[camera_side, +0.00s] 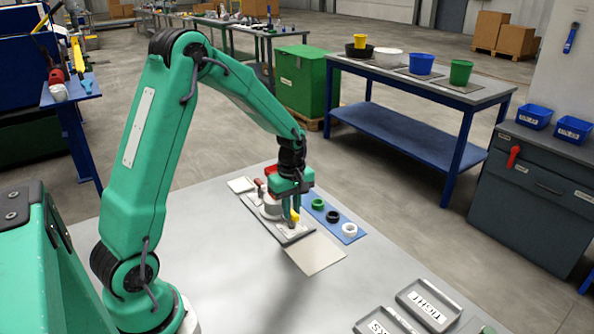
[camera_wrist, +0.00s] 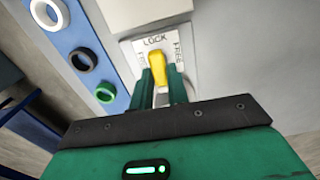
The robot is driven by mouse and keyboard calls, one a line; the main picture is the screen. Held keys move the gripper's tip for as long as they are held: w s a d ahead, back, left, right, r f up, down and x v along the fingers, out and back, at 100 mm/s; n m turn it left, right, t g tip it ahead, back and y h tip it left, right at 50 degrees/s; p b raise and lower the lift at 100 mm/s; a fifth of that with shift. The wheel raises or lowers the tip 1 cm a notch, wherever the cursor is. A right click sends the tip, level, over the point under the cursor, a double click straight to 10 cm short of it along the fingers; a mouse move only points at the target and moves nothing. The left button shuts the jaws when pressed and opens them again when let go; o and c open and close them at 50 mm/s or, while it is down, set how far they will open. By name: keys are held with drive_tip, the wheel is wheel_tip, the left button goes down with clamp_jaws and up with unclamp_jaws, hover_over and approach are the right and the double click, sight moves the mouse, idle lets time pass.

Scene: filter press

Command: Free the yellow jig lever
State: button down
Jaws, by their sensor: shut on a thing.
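The yellow jig lever (camera_wrist: 157,68) stands between my gripper's two green fingers in the wrist view, and its tip is near the word LOCK on a white label plate (camera_wrist: 155,41). The word FREE is on the right part of the plate. In the side view my gripper (camera_side: 291,214) points down at the jig (camera_side: 270,211), and a bit of the yellow lever (camera_side: 295,217) shows by the fingertips. The gripper is shut on the lever. The lever's lower end is hidden by my fingers and gripper body.
A blue strip (camera_side: 319,203) beside the jig carries a green ring (camera_side: 318,204), a black ring (camera_side: 333,216) and a white ring (camera_side: 349,230). A pale plate (camera_side: 315,253) lies in front of the jig. Grey trays (camera_side: 429,304) lie at the front right. The tabletop between is clear.

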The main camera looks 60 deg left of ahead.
drive_tip(key=m, duration=0.4)
drive_tip(key=shift+m, duration=0.3)
drive_tip(key=m, duration=0.4)
drive_tip(key=shift+m, duration=0.3)
drive_tip(key=m, duration=0.4)
drive_tip(key=shift+r, duration=0.1)
drive_tip(key=shift+m, duration=2.2)
drive_tip(key=c, duration=1.4)
unclamp_jaws()
drive_tip(key=shift+o, duration=0.2)
